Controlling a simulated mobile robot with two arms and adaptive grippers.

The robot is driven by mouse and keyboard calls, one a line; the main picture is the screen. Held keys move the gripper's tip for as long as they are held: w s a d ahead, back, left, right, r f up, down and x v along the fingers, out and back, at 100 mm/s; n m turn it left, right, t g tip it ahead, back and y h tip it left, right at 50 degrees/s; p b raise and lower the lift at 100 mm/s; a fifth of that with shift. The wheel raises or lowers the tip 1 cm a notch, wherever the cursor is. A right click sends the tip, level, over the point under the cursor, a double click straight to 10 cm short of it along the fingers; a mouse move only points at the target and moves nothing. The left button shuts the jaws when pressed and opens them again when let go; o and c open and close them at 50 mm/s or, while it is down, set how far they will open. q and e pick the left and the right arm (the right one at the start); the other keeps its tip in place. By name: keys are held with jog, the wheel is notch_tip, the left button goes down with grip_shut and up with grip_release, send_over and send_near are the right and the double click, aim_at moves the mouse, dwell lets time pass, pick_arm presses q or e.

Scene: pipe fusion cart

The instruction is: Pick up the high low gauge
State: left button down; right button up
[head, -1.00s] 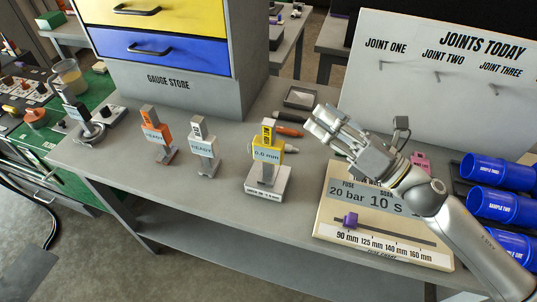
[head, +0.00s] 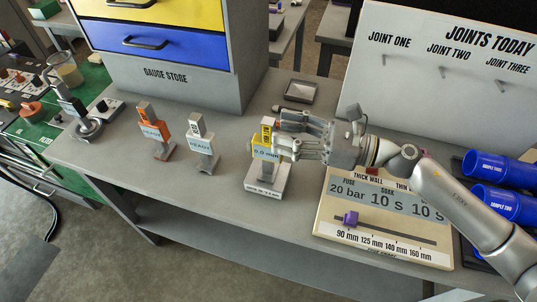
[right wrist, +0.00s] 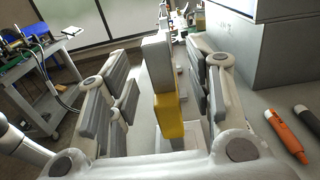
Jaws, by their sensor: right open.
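The high low gauge, a yellow block with a grey top and a "0.0 mm" face (head: 262,154), stands upright on a pale labelled base (head: 268,183) on the grey bench. My right gripper (head: 285,143) reaches it from the right, and its fingers cover part of the gauge's right side. In the right wrist view the yellow gauge (right wrist: 169,114) stands between the two open fingers, one on each side, with gaps showing. The right gripper (right wrist: 163,95) is open and holds nothing. My left gripper is out of view.
An orange gauge (head: 155,132) and a grey gauge (head: 202,143) stand to the left. A fuse board (head: 372,225) with a purple slider lies at the front right, under my arm. Blue sample pipes (head: 497,170) lie farther right. An orange marker (right wrist: 286,136) lies beside the gripper.

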aim_at(275, 129)
jog(key=p+x, duration=0.2)
jog(key=x, duration=0.1)
jog(key=shift+a+r, duration=0.2)
jog(key=shift+a, duration=0.1)
jog(key=shift+w+a+f, duration=0.15)
jog(key=shift+a, duration=0.25)
jog(key=shift+d, duration=0.1)
grip_shut()
